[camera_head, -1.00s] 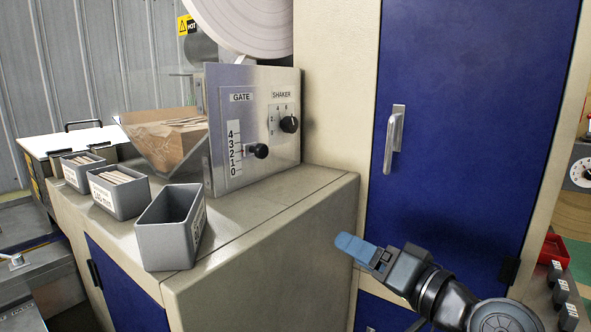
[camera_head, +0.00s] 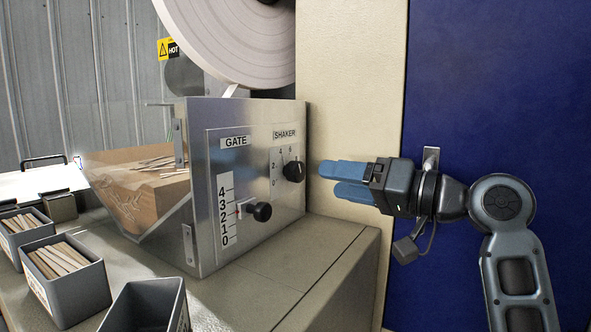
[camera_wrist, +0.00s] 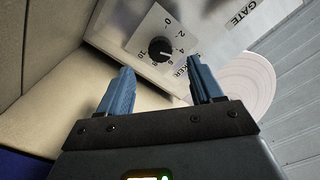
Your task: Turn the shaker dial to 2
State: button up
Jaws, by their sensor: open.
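The shaker dial is a round black knob (camera_head: 294,171) on the metal panel, under the SHAKER label (camera_head: 284,134). Numbers ring it, with 2 at its left. Its small white mark appears to point up, near 6; the exact reading is hard to tell. The knob also shows in the wrist view (camera_wrist: 160,50), ahead of and between the fingers. My gripper (camera_head: 332,180) has blue fingers and is open and empty. It lies level, just right of the knob, with its tips apart from it. Both fingers show in the wrist view (camera_wrist: 161,72).
The GATE slider's black knob (camera_head: 259,212) sticks out left of and below the dial. A paper roll (camera_head: 232,38) hangs above the panel. Grey bins with sticks (camera_head: 66,283) stand at the lower left. A blue door (camera_head: 480,90) is behind my arm.

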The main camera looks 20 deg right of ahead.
aim_at(300, 175)
jog(key=p+x, duration=0.1)
jog(key=x, duration=0.6)
jog(key=shift+w+a+p, duration=0.15)
jog(key=shift+w+p, duration=0.2)
jog(key=c, duration=1.1)
